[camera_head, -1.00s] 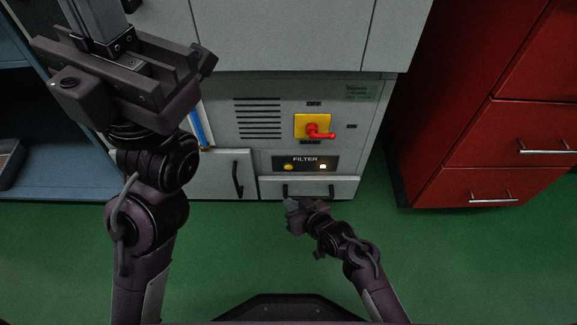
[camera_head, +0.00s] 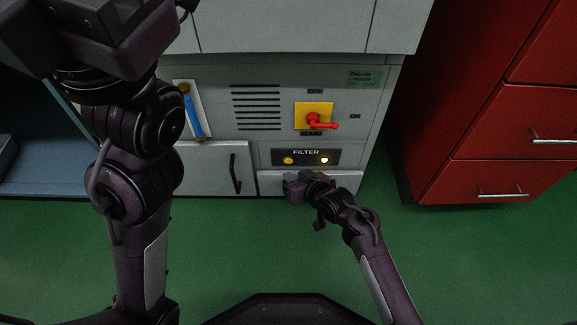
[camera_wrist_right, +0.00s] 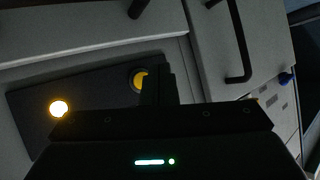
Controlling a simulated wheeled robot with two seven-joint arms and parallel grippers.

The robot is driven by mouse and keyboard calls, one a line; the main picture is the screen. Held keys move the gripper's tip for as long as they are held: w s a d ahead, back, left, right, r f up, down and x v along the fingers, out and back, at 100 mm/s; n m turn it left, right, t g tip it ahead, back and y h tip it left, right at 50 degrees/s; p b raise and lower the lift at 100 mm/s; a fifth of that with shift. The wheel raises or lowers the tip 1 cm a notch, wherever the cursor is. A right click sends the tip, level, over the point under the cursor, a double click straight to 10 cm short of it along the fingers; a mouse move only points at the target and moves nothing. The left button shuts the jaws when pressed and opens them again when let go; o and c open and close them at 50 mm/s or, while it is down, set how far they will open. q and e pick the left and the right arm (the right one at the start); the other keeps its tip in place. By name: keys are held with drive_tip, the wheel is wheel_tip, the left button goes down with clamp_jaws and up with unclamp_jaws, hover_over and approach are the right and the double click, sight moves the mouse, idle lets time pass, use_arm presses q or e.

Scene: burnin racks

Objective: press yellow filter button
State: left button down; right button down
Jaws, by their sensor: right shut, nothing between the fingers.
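The yellow filter button (camera_head: 288,160) is on the left of the dark FILTER panel (camera_head: 306,152), low on the grey cabinet. In the right wrist view the yellow button (camera_wrist_right: 138,79) shows beside my fingers, which hide part of it. My right gripper (camera_head: 291,180) is shut and empty, just below the panel in the head view. Its fingers also show in the right wrist view (camera_wrist_right: 158,84). Whether they touch the button I cannot tell. My left gripper (camera_head: 95,35) is at the upper left, cut by the picture edge; its jaws cannot be judged.
A lit lamp (camera_head: 324,160) is on the panel's right. Above it is a red rotary switch (camera_head: 320,122) on a yellow plate (camera_head: 313,108). A blue handle (camera_head: 193,116) is at left. A red drawer cabinet (camera_head: 440,180) stands right. The green floor (camera_head: 260,245) is clear.

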drive_tip(key=shift+w+r, duration=0.1)
drive_tip(key=shift+w, duration=0.85)
idle(1.4)
drive_tip(key=shift+w, duration=0.4)
drive_tip(key=shift+w, duration=0.4)
idle(0.5)
drive_tip(key=shift+s+p, duration=0.8)
drive_tip(key=shift+s, duration=0.05)
